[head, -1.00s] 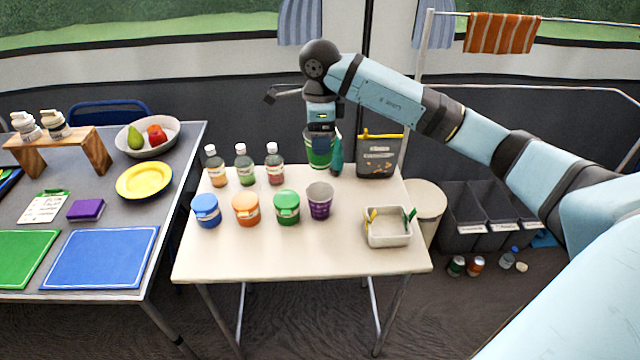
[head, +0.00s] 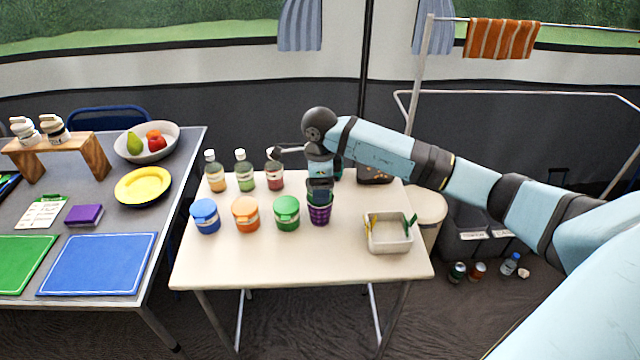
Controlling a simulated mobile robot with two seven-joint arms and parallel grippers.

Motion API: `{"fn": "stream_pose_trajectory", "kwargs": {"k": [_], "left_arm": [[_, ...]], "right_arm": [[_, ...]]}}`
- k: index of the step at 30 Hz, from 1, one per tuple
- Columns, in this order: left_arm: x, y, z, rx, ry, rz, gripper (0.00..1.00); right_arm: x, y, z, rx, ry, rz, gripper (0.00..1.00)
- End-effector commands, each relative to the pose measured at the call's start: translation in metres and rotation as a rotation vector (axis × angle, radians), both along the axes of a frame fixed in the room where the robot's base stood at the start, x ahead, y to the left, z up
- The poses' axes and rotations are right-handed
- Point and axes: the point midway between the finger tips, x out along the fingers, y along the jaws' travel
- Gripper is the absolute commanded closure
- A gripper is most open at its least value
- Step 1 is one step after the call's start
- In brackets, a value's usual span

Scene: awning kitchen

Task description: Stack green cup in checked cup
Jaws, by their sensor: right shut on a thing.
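The purple checked cup (head: 320,215) stands upright on the cream table, to the right of the green-lidded jar. My right gripper (head: 320,192) points straight down right over the checked cup's mouth. It is shut on the green cup (head: 319,203), of which only a thin green band shows at the checked cup's rim. The green cup appears to sit at least partly inside the checked cup; how deep is hidden by the gripper and the cup wall. My left gripper is not in view.
Jars with blue (head: 205,213), orange (head: 246,213) and green (head: 286,211) lids stand left of the checked cup. Several bottles (head: 243,173) stand behind them. A white tray (head: 389,243) with clips sits to the right. The table's front is clear.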

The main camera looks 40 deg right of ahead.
Motion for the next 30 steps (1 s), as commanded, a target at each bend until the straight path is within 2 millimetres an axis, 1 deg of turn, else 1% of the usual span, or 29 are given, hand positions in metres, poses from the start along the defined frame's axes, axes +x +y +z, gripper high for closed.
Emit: {"fn": "stream_pose_trajectory", "kwargs": {"k": [11, 17, 18, 20, 21, 28, 30], "left_arm": [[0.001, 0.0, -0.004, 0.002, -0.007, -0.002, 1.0], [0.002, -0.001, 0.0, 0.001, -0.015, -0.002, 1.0], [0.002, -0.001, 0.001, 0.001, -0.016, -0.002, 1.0], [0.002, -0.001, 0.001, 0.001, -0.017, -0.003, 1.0], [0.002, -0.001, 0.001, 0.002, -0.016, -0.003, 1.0], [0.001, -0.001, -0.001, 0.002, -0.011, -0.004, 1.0], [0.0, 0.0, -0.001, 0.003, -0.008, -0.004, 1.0]], "right_arm": [[0.0, 0.0, -0.01, 0.0, 0.001, 0.0, 0.4], [0.0, 0.0, -0.012, 0.0, 0.001, -0.001, 0.4], [0.0, 0.0, -0.012, 0.0, 0.001, -0.001, 0.2], [0.0, 0.0, -0.012, 0.0, 0.001, -0.001, 0.06], [0.0, 0.0, -0.012, 0.0, 0.001, -0.001, 0.01], [0.0, 0.0, -0.011, 0.001, 0.001, -0.001, 0.01], [0.0, 0.0, -0.008, 0.001, 0.001, -0.001, 0.01]]}}
